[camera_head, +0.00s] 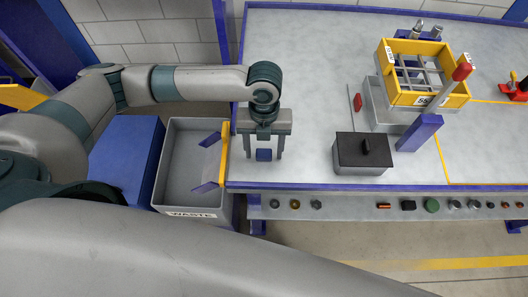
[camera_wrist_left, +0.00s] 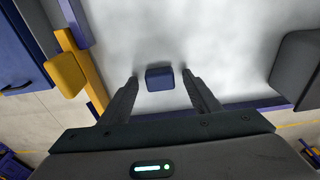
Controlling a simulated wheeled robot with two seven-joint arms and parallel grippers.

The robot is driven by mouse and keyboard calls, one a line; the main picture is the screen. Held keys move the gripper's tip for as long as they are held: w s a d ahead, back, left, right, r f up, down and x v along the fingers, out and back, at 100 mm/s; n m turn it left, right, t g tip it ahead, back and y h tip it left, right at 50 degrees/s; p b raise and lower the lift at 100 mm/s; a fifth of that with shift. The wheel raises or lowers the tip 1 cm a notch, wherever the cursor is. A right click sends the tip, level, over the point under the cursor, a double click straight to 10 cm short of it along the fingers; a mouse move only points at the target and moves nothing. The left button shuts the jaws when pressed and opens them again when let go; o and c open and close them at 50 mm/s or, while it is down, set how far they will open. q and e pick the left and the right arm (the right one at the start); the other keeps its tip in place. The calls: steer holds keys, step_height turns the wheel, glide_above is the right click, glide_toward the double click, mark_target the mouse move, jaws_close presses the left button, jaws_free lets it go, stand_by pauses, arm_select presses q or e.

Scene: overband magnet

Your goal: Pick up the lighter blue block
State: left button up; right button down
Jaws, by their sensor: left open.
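One small blue block (camera_head: 264,155) lies on the grey tabletop near its front left corner. In the left wrist view the same block (camera_wrist_left: 159,78) sits between the fingertips, slightly beyond them. My left gripper (camera_head: 264,151) is above the table with its fingers pointing down, one on each side of the block. It is open, with gaps on both sides of the block in the left wrist view (camera_wrist_left: 160,88). I cannot tell how high the fingertips are above the table. I see no second blue block to compare its shade with. My right gripper is not in view.
A grey waste bin (camera_head: 192,205) with a yellow edge stands just left of the table. A black box with a knob (camera_head: 362,150) stands to the right of the block. Further right are a yellow crate (camera_head: 388,60) and a red-topped lever on a blue post (camera_head: 418,132).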

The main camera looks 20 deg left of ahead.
mark_target(263, 157)
arm_select(q)
steer(key=c, duration=1.2)
steer(key=shift+r, duration=0.15)
steer(key=shift+w+r+b, duration=0.1)
steer(key=shift+r+b, duration=0.25)
steer(key=shift+r, duration=0.15)
steer(key=r, duration=0.1)
steer(key=s+r+b, duration=0.1)
steer(key=r, duration=0.1)
steer(key=shift+r, duration=0.1)
steer(key=s+r, duration=0.2)
steer(key=s, duration=0.1)
steer(key=s+r, duration=0.2)
steer(key=s, duration=0.2)
steer(key=s+r, duration=0.2)
steer(key=s, duration=0.1)
steer(key=shift+s+a+r, duration=0.3)
steer(key=shift+s+a, duration=0.05)
steer(key=shift+s, duration=0.05)
